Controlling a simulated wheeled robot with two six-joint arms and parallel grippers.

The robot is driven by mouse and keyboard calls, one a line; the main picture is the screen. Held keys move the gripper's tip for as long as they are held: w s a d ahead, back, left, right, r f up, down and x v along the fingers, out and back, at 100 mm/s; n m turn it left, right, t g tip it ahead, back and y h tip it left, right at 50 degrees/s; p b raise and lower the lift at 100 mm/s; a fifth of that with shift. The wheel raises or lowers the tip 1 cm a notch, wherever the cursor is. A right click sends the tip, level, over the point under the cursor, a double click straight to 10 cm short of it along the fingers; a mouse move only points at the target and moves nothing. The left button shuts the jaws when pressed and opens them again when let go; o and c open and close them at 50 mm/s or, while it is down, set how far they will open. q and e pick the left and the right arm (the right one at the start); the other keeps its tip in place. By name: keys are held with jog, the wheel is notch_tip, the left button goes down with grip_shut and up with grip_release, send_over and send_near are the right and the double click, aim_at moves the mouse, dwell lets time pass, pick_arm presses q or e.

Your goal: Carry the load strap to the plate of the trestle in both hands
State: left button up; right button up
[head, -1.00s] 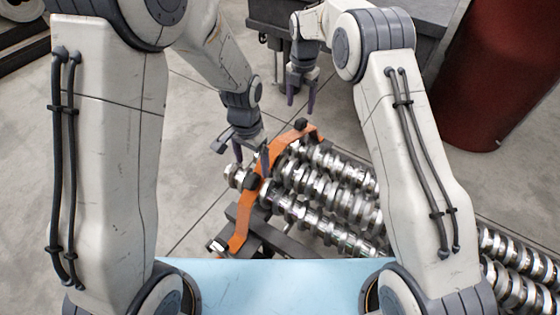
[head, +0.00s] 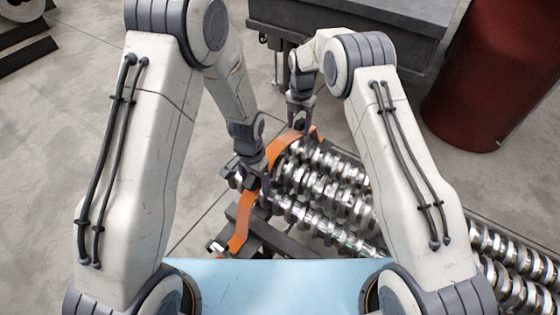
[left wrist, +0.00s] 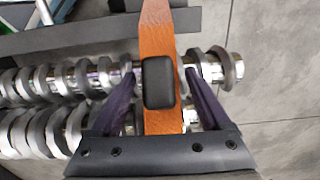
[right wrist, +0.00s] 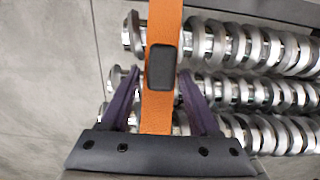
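The orange load strap (head: 240,232) lies across a row of metal crankshafts (head: 325,190), and carries black blocks. My left gripper (head: 252,182) is at the strap's middle part. In the left wrist view its open fingers stand on either side of the strap (left wrist: 158,28) and a black block (left wrist: 158,82). My right gripper (head: 300,124) is at the strap's far end. In the right wrist view its open fingers flank the strap (right wrist: 165,18) and another black block (right wrist: 162,67). Gaps show between fingers and blocks. I cannot tell which thing is the trestle.
A dark grey table (head: 395,62) stands at the back right, beside a dark red barrel (head: 492,85). The crankshafts extend to the lower right, on a dark frame (head: 262,232).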

pick_arm(q)
jog(key=c, duration=0.5)
pick_arm(e)
jog(key=c, duration=0.5)
pick_arm(q)
grip_shut()
pick_arm(e)
grip_shut()
